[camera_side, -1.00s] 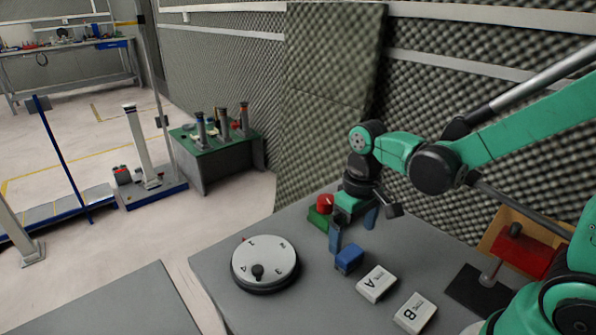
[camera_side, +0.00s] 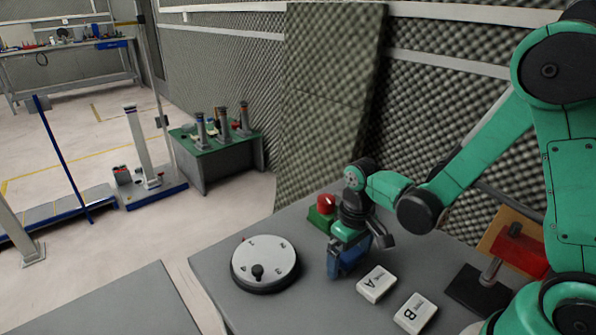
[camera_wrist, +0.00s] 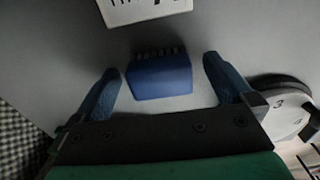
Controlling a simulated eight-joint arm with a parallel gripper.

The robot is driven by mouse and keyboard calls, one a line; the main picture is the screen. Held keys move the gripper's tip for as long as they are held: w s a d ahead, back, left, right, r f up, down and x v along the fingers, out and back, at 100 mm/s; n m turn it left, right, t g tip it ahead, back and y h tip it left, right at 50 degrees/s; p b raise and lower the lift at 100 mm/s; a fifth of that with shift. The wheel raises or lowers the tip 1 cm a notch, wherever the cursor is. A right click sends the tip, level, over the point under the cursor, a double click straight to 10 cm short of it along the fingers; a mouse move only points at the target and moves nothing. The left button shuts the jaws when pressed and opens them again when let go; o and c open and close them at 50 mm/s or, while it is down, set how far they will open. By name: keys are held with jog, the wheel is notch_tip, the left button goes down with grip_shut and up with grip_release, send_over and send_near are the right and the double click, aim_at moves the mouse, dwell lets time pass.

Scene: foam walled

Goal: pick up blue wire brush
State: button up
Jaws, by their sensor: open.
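The blue wire brush (camera_wrist: 159,76) is a small blue block on the grey table, with a row of dark bristles along its far edge in the wrist view. My gripper (camera_wrist: 162,68) is open, with one blue finger on each side of the brush and visible gaps between. In the side view my gripper (camera_side: 347,264) is low over the table where the brush lies. There the blue fingers and the brush overlap, so I cannot tell them apart clearly.
White blocks marked A (camera_side: 375,284) and B (camera_side: 415,313) lie right of my gripper. A round dial (camera_side: 265,262) stands to the left. A red button on a green base (camera_side: 321,216) is behind.

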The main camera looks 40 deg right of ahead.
aim_at(350, 253)
jog(key=c, duration=1.5)
jog(key=shift+r, duration=0.15)
notch_tip(350, 253, up, 20)
jog(key=shift+f, duration=0.1)
